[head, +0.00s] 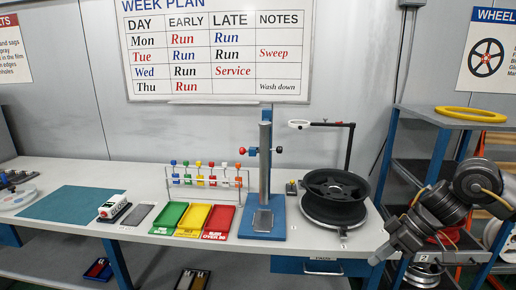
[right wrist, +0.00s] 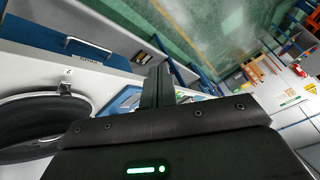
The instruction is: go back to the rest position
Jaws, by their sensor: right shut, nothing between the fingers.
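My right arm comes in from the right in the head view. My right gripper (head: 376,260) points down and left, in front of the bench's right end and below the black wheel (head: 335,190) on its round stand. It is apart from the wheel. In the right wrist view my right gripper's fingers (right wrist: 158,86) are together with nothing between them. The dark wheel rim (right wrist: 30,125) shows at the left of that view. My left gripper is not in either view.
The bench (head: 150,235) holds a blue post stand (head: 265,222), green (head: 168,218), yellow (head: 193,220) and red trays (head: 218,222), and a teal mat (head: 70,204). A blue shelf rack (head: 440,118) with a yellow ring (head: 470,114) stands right, close behind my arm.

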